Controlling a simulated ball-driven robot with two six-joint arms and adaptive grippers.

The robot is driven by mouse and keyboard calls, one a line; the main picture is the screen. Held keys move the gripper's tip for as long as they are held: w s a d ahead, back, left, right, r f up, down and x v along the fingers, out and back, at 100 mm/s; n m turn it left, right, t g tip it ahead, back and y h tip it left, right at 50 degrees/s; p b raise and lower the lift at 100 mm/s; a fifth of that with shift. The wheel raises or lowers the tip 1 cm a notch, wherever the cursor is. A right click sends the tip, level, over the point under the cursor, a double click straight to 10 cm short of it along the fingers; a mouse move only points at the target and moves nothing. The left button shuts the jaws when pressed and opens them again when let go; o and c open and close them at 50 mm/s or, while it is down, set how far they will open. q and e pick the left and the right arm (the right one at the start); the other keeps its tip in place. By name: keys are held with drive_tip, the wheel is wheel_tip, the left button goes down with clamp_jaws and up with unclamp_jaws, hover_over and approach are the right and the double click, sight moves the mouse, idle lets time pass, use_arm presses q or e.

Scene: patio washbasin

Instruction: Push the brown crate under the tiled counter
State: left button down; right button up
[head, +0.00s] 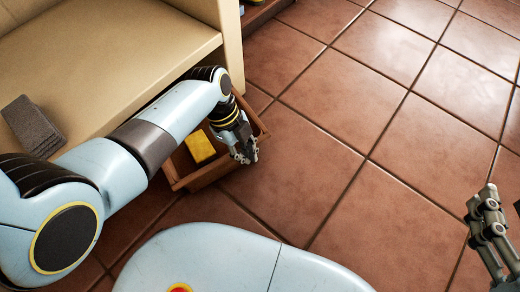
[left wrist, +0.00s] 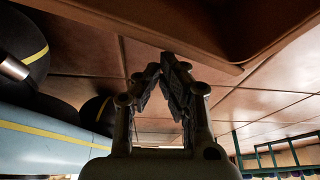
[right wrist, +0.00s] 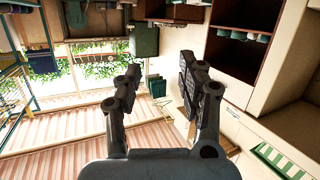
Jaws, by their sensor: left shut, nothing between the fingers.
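The brown crate (head: 208,175) sits on the tiled floor beside the cream counter unit (head: 190,45), at its open side. A yellow block (head: 199,147) lies in the crate. My left arm covers part of the crate, so its far left side is hidden. My left gripper (head: 246,154) is shut and empty, at the crate's right front rim; I cannot tell if it touches. In the left wrist view the shut fingertips (left wrist: 170,66) are close to the crate wall (left wrist: 225,40). My right gripper (right wrist: 160,75) is open and empty, away from the crate.
A dark grey stack (head: 32,127) lies on the cream surface at the left. The floor (head: 370,130) right of the crate is clear terracotta tile. Cream and dark cabinets (right wrist: 235,55) show in the right wrist view.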

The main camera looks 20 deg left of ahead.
use_arm(q)
drive_tip(key=shift+w+a+r+p, duration=0.1)
drive_tip(key=shift+w+a+p, duration=0.1)
drive_tip(key=shift+a, duration=0.45)
drive_tip(key=shift+w+a+p, duration=0.15)
drive_tip(key=shift+w+a, duration=0.05)
drive_tip(key=shift+a, duration=0.4)
drive_tip(key=a, duration=0.2)
drive_tip(key=w+a, duration=0.1)
drive_tip(key=a, duration=0.2)
drive_tip(key=shift+w+a, duration=0.2)
use_arm(e)
drive_tip(key=s+f+g, duration=0.3)
drive_tip(key=s+f, duration=0.2)
drive_tip(key=f, duration=0.1)
drive_tip(key=shift+s+d+f+g, duration=0.2)
drive_tip(key=shift+d+f+g, duration=0.1)
drive_tip(key=shift+d, duration=0.05)
use_arm(q)
drive_tip(key=shift+d, duration=0.1)
